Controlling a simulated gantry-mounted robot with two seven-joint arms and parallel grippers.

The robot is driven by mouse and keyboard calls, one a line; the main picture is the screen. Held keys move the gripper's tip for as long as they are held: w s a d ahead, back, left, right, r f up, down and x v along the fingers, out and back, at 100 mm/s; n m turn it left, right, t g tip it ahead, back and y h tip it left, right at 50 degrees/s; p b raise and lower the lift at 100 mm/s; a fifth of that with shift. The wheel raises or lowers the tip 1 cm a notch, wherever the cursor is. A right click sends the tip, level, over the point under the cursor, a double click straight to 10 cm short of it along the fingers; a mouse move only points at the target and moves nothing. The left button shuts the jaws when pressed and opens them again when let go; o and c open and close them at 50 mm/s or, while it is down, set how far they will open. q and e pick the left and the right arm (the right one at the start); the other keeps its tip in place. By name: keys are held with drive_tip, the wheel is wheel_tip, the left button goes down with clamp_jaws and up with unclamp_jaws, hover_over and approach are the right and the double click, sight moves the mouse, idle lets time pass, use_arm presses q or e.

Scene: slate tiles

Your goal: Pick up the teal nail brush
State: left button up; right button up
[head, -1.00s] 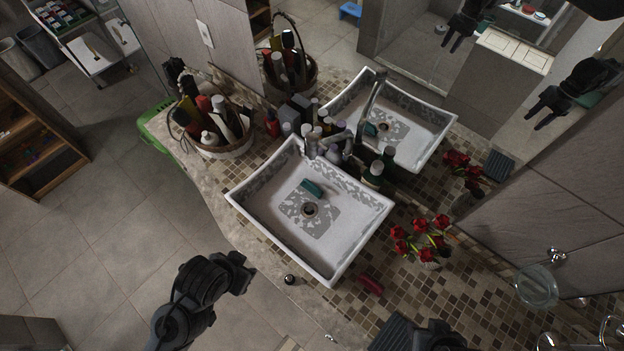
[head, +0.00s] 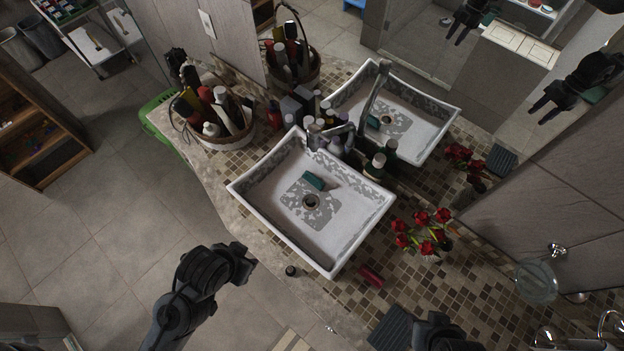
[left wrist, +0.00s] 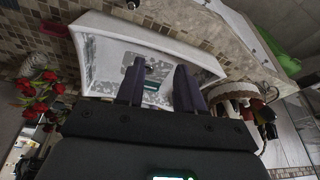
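The teal nail brush (head: 314,181) lies in the white rectangular sink (head: 262,207), just above the drain in the head view. It also shows small in the left wrist view (left wrist: 151,89), between my fingers but well beyond them. My left gripper (head: 250,264) is off the counter's front edge, lower left of the sink, apart from the brush. Its fingers stand apart and empty in the left wrist view (left wrist: 157,88). My right gripper (head: 440,330) is partly cut off at the bottom edge, right of the sink. Its mirror reflection shows two fingers apart.
A basket of bottles (head: 228,138) stands left of the sink. Bottles (head: 375,165) crowd around the faucet (head: 340,128). Red flowers (head: 425,232), a dark red object (head: 371,275) and a dark ridged mat (head: 390,328) are to the right. A mirror repeats the scene behind.

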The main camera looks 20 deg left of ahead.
use_arm(q)
drive_tip(key=c, duration=0.4)
drive_tip(key=shift+o, duration=0.2)
